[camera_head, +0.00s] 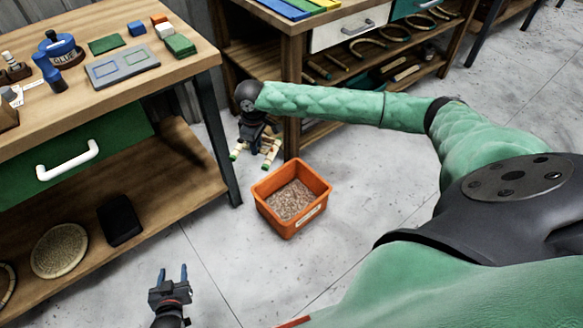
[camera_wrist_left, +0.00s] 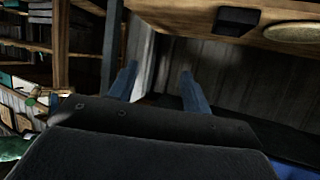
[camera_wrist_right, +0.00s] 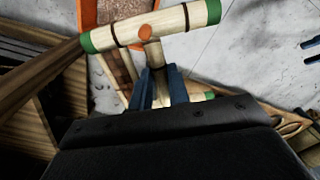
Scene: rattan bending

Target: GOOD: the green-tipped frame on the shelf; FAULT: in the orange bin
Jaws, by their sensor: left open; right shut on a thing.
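My right gripper (camera_wrist_right: 163,88) is shut on a light wooden frame (camera_wrist_right: 180,24) with green tips. In the right wrist view its bar has green ends and an orange spot at the joint with the gripped stem. In the head view the frame (camera_head: 268,152) hangs under my right gripper (camera_head: 257,140), partly hidden, behind the orange bin (camera_head: 264,208). The bin stands on the floor with brown bits inside and also shows in the right wrist view (camera_wrist_right: 88,14). My left gripper (camera_head: 171,274) is open and empty, left of and nearer than the bin; its fingers (camera_wrist_left: 158,85) are apart.
The left workbench (camera_head: 205,52) holds a blue glue pot (camera_head: 58,46), a grey plate (camera_head: 122,66) and small blocks. Its lower shelf (camera_head: 180,165) carries a black item (camera_head: 119,220) and a round woven disc (camera_head: 59,250). The back bench (camera_head: 290,22) has shelves with curved pieces. The floor right of the bin is clear.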

